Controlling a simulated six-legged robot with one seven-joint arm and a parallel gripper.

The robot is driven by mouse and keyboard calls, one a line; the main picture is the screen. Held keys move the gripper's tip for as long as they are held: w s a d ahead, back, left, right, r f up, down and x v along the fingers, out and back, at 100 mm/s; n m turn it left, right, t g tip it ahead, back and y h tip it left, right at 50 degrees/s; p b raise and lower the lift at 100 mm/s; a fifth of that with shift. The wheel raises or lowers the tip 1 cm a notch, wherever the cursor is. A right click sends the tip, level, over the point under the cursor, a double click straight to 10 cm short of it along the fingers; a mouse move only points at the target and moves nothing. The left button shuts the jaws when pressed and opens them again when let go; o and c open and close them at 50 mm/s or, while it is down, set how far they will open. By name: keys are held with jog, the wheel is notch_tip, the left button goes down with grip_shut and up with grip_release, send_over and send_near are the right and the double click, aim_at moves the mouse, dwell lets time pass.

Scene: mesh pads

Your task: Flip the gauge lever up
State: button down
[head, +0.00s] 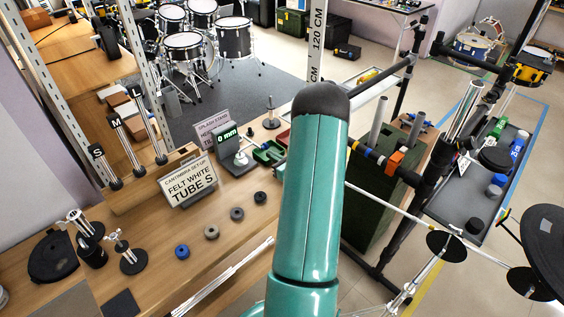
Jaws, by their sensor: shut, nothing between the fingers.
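The gauge (238,165) stands on the wooden bench (130,292), left of my teal arm. It is a dark box with a green display (229,135) that reads 0 mm. A small pale part (240,158) shows at the front of the gauge; it may be the lever, but it is too small to tell its position. My arm rises through the middle of the view to a dark rounded joint. My gripper is not in view, so its place relative to the gauge is hidden.
Several rings, one blue (182,251), lie in front. A green tray (268,152) sits right of the gauge. Posts marked S, M and L stand back left. Drum stands (131,257) occupy the front left.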

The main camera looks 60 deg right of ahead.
jog(key=shift+x, duration=1)
